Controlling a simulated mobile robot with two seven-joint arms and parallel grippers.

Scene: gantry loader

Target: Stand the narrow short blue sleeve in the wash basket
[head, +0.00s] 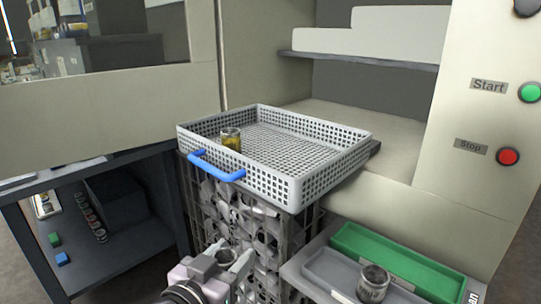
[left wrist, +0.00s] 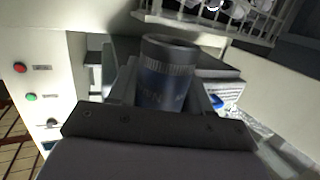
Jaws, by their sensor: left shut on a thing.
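The wash basket (head: 310,180) is a pale grey mesh tray with a blue handle on its front side, standing on top of a crate. A yellowish sleeve (head: 231,140) stands upright inside it near the left corner. My left gripper (head: 232,262) is low in front of the crate, below the basket and apart from it. It is shut on a short sleeve, which shows dark blue-grey with a ribbed band in the left wrist view (left wrist: 166,75). The lower part of this sleeve is hidden by the gripper. My right gripper is not in view.
At lower right a green tray (head: 400,253) and a grey tray (head: 325,266) lie side by side; a metallic sleeve (head: 373,282) stands in the grey one. The crate (head: 205,200) holds pale pieces. The green Start button (head: 530,92) is on the right panel. Most of the basket floor is free.

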